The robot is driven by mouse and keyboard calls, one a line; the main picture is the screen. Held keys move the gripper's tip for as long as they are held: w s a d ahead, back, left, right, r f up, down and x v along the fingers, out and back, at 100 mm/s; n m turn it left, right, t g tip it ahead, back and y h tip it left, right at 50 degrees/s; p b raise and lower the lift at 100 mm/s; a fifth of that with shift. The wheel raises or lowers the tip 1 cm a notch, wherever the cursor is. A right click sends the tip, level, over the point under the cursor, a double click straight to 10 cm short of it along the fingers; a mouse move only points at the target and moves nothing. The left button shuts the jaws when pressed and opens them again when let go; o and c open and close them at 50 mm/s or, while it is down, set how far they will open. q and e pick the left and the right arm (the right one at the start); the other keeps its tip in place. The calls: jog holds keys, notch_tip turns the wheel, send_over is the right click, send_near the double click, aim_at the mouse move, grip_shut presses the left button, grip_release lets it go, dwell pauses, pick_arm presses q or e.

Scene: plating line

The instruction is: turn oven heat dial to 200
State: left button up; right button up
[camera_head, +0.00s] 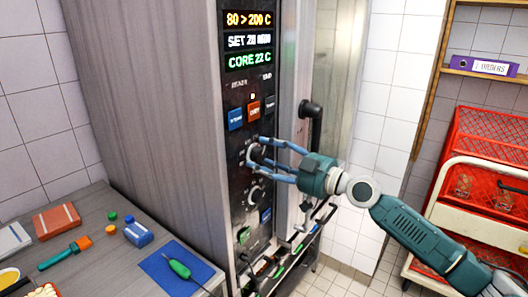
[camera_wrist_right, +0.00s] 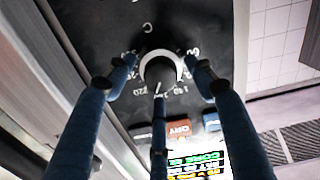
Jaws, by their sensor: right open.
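The oven (camera_head: 160,90) stands in the middle of the head view with a dark control panel. Its display (camera_head: 249,40) reads "80 > 200 C", "SET 28 MIN" and "CORE 22 C". The upper round dial (camera_head: 252,155) shows partly behind my fingers. In the wrist view the dial (camera_wrist_right: 160,70) sits centred among my three blue fingers, with printed numbers around it. My right gripper (camera_head: 264,154) is open, its fingertips around the dial's rim; I cannot tell whether they touch it. My left gripper is out of view.
A second dial (camera_head: 256,194) sits below, with a blue button (camera_head: 235,119) and a red button (camera_head: 254,110) above. A black door handle (camera_head: 312,110) is close on the right. A grey counter (camera_head: 135,262) with small items is at lower left; a red crate rack (camera_head: 480,215) is at right.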

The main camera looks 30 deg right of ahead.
jog(key=shift+w+a, duration=0.15)
jog(key=shift+w, duration=0.1)
jog(key=shift+c, duration=0.5)
jog(key=c, duration=1)
jog(key=shift+f+b, duration=0.15)
jog(key=shift+b, duration=0.3)
jog(key=shift+c, duration=0.2)
jog(key=shift+m, duration=0.3)
jog(key=o, duration=1.1)
jog(key=shift+o, duration=0.2)
